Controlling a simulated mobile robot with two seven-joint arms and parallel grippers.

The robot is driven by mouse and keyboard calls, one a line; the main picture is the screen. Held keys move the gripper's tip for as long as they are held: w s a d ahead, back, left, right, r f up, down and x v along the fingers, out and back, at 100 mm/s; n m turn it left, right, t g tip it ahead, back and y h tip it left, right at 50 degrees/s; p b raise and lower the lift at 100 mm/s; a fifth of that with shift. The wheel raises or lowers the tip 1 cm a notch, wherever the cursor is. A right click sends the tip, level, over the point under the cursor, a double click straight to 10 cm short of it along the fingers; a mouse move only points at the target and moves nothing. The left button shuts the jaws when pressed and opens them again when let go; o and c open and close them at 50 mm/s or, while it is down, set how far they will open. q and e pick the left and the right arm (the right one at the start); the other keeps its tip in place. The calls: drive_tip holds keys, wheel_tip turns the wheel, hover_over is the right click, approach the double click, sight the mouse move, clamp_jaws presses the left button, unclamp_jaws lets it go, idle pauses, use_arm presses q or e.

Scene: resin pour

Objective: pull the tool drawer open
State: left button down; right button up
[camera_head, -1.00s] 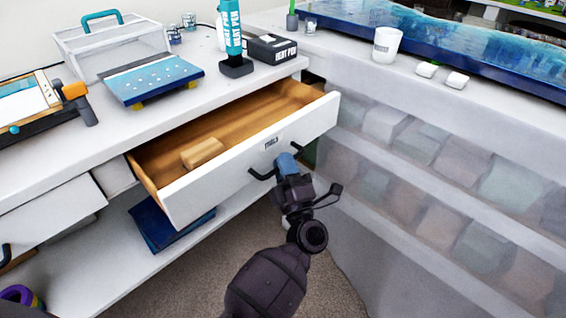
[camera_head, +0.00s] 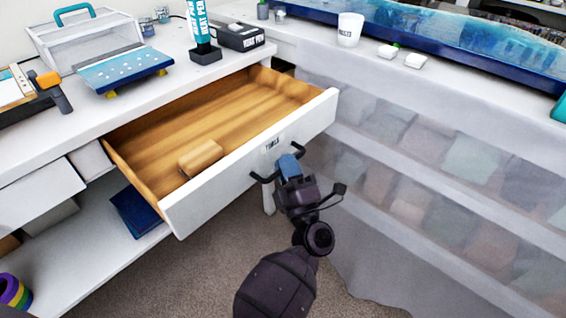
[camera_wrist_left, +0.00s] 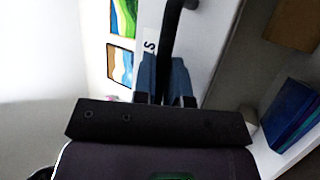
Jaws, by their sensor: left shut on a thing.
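The tool drawer (camera_head: 250,165) stands well out from under the workbench, its white front labelled TOOLS and its wooden inside showing. A small wooden block (camera_head: 201,157) lies in it near the front left. My left gripper (camera_head: 289,166) is at the black handle (camera_head: 262,178) on the drawer front, shut on it. In the left wrist view the gripper's blue fingers (camera_wrist_left: 166,80) close around the dark handle bar (camera_wrist_left: 172,30). Part of the handle is hidden behind the fingers. My right gripper is not in view.
A blue book (camera_head: 136,212) lies on the lower shelf. A translucent-covered rack (camera_head: 420,165) stands close on the right. Carpet is clear below the drawer.

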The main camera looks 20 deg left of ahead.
use_arm(q)
drive_tip(key=shift+d, duration=0.1)
idle(0.3)
drive_tip(key=c, duration=1.5)
unclamp_jaws()
drive_tip(key=shift+o, duration=0.2)
drive_tip(key=shift+s+f, duration=0.1)
drive_tip(key=shift+f, duration=0.05)
